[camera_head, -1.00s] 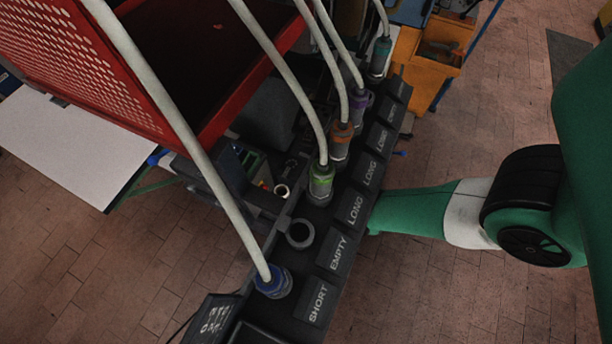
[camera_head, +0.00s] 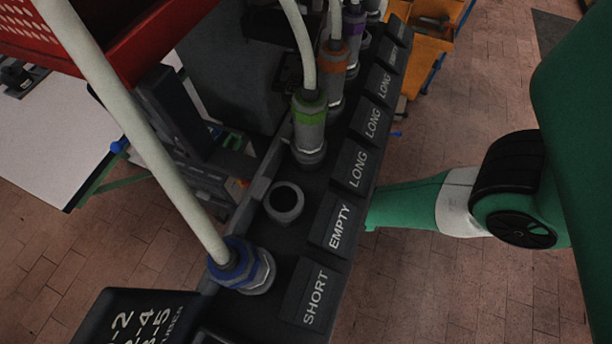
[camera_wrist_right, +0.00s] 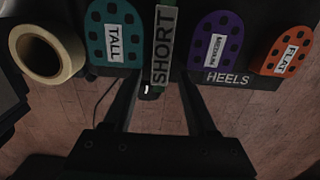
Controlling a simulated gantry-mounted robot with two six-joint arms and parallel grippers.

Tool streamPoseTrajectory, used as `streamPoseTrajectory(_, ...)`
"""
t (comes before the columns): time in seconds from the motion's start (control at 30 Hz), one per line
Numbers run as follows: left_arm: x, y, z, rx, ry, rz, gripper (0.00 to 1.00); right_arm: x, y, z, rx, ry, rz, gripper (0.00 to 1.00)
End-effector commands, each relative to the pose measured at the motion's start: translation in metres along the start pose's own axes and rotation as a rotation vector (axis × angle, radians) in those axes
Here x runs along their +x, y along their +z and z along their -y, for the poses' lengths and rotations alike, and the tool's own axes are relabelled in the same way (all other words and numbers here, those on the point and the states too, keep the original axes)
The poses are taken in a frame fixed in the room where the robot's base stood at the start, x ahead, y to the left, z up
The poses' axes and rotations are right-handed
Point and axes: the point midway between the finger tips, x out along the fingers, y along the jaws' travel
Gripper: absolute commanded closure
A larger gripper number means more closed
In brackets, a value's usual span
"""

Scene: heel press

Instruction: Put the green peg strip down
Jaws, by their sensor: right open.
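In the right wrist view, the green peg strip (camera_wrist_right: 165,15) carries the word SHORT and lies lengthwise between a teal piece (camera_wrist_right: 95,32) marked TALL and a purple piece (camera_wrist_right: 232,62) marked MEDIUM. My right gripper (camera_wrist_right: 160,82) is open, with one finger to each side of the strip's near end. I cannot tell whether the fingers touch the strip. In the head view neither gripper shows.
In the head view, a dark rack (camera_head: 312,212) holds cabled connectors, including green (camera_head: 310,112) and blue (camera_head: 240,264); the socket (camera_head: 284,202) by EMPTY is vacant.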

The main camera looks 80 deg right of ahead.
Motion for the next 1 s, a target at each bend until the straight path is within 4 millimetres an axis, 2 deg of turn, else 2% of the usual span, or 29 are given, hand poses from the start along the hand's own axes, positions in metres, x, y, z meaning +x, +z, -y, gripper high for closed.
streamPoseTrajectory(0.03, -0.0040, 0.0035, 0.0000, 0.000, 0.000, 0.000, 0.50, 0.0053, 0.0000, -0.0005, 0.000, 0.001, 0.000, 0.43)
streamPoseTrajectory(0.23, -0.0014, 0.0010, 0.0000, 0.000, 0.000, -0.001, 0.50, 0.0019, -0.0001, -0.0004, 0.000, 0.001, 0.000, 0.44)
streamPoseTrajectory(0.53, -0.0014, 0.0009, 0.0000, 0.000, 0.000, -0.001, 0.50, 0.0020, -0.0001, -0.0003, 0.000, 0.000, 0.000, 0.98)
streamPoseTrajectory(1.0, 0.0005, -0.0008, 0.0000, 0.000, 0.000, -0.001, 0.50, -0.0007, -0.0001, -0.0004, 0.000, 0.000, 0.000, 1.00)
